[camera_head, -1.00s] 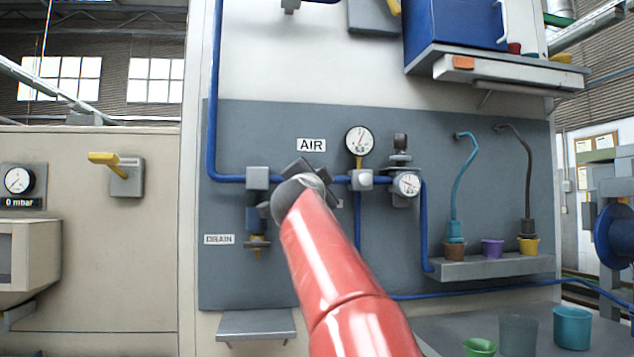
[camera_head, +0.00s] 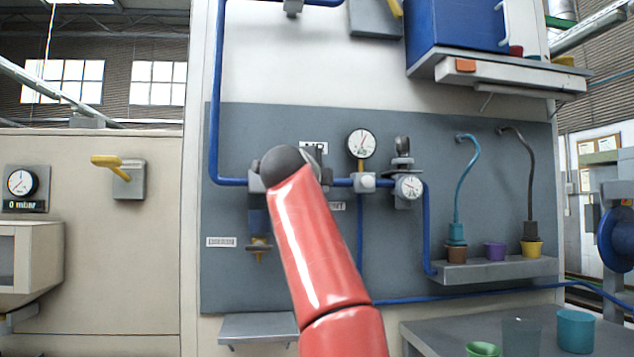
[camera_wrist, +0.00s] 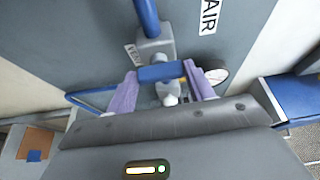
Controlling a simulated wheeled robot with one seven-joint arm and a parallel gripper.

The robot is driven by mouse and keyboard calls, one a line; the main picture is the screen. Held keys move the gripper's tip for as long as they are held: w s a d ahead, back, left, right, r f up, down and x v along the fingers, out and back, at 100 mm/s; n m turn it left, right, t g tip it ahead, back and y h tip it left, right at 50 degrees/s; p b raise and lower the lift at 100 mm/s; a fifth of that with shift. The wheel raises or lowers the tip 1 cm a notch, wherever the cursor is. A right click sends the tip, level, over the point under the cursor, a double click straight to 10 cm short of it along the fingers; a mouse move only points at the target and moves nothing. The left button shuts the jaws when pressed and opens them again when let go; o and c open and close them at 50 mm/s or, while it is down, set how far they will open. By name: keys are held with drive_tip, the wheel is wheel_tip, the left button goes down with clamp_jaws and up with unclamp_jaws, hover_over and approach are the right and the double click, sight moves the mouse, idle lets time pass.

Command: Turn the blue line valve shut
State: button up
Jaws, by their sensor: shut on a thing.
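In the wrist view, my gripper (camera_wrist: 160,70) has its two purple fingers at either end of a short blue bar, the valve handle (camera_wrist: 161,73), and is shut on it. The handle lies across the run of the blue pipe (camera_wrist: 147,18), in front of a grey fitting (camera_wrist: 155,46). In the head view, my red arm reaches up to the panel and hides the valve and most of my gripper. The blue air line (camera_head: 213,100) comes down at the left and runs right behind my arm.
A round gauge (camera_head: 361,143) and a regulator with a dial (camera_head: 408,187) stand on the line to the right. A yellow lever (camera_head: 106,161) is on the left wall. A grey shelf (camera_head: 495,270) holds small cups. A table with a green bowl (camera_head: 482,349) is at lower right.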

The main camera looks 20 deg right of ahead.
drive_tip(key=shift+f, duration=0.1)
idle(0.5)
drive_tip(key=o, duration=1)
drive_tip(key=shift+d, duration=0.1)
drive_tip(key=b+v, duration=0.2)
drive_tip(key=v, duration=0.6)
drive_tip(key=shift+w+b, duration=0.1)
drive_tip(key=shift+b, duration=0.3)
